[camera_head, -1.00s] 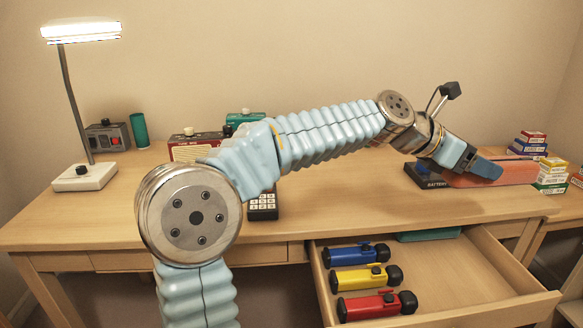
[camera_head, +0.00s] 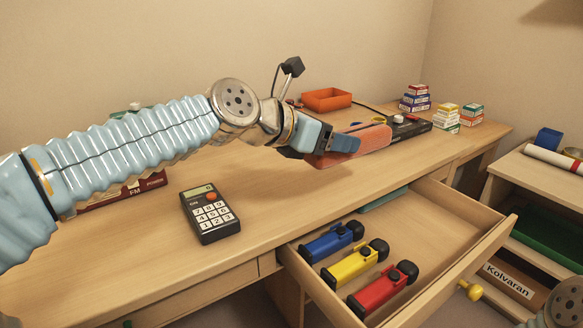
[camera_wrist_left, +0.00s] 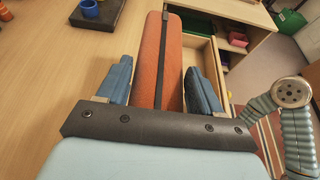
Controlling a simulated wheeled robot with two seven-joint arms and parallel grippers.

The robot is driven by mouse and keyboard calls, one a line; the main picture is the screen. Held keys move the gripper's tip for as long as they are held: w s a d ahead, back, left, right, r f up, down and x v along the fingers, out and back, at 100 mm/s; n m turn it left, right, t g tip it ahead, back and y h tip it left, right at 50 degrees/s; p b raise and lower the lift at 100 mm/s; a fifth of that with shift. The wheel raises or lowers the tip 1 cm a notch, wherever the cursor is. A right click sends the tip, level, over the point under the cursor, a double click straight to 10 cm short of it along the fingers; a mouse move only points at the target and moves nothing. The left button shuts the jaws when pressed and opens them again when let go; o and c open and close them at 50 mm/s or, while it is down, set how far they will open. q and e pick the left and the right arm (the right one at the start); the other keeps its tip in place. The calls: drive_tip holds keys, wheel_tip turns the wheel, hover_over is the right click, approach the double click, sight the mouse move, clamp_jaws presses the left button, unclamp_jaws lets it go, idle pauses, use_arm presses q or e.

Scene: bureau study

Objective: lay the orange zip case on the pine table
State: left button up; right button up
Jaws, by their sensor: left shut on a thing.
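The orange zip case (camera_head: 372,139) is a long, flat case with a dark zip line along its side. My left gripper (camera_head: 343,144) is shut on it. In the left wrist view the case (camera_wrist_left: 151,70) lies between the two blue fingers and points away from the camera. The case is held above the right part of a light wooden desk (camera_head: 270,207). A lower pale wooden table (camera_head: 520,180) stands at the right. I cannot tell which of these two is the pine table. My right gripper is out of view.
A drawer (camera_head: 448,210) stands open with blue, yellow and red flashlights in it. A calculator (camera_head: 210,213) is at the left. A white roll (camera_head: 553,158) lies on the right table.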

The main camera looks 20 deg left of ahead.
use_arm(q)
drive_tip(key=w+a+f+b, duration=0.1)
drive_tip(key=w+a+f, duration=0.1)
drive_tip(key=w+a+f+b, duration=0.1)
drive_tip(key=w+a+f, duration=0.1)
drive_tip(key=w+f, duration=0.1)
drive_tip(key=w+a+f+b, duration=0.1)
drive_tip(key=w+a+f, duration=0.1)
drive_tip(key=shift+w+f, duration=0.25)
drive_tip(key=shift+w, duration=0.1)
drive_tip(key=shift+w+f+b, duration=0.15)
drive_tip(key=shift+f+b, duration=0.15)
drive_tip(key=shift+b, duration=0.05)
drive_tip(key=f, duration=0.1)
drive_tip(key=f+b, duration=0.1)
drive_tip(key=f, duration=0.1)
drive_tip(key=shift+w+a, duration=0.2)
drive_tip(key=shift+w, duration=0.05)
drive_tip(key=shift+f, duration=0.2)
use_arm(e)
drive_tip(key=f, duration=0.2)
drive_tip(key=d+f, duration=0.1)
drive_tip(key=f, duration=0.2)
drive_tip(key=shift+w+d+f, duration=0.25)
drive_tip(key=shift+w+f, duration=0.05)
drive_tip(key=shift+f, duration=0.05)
use_arm(q)
drive_tip(key=shift+f+b, duration=0.1)
drive_tip(key=shift+b, duration=0.2)
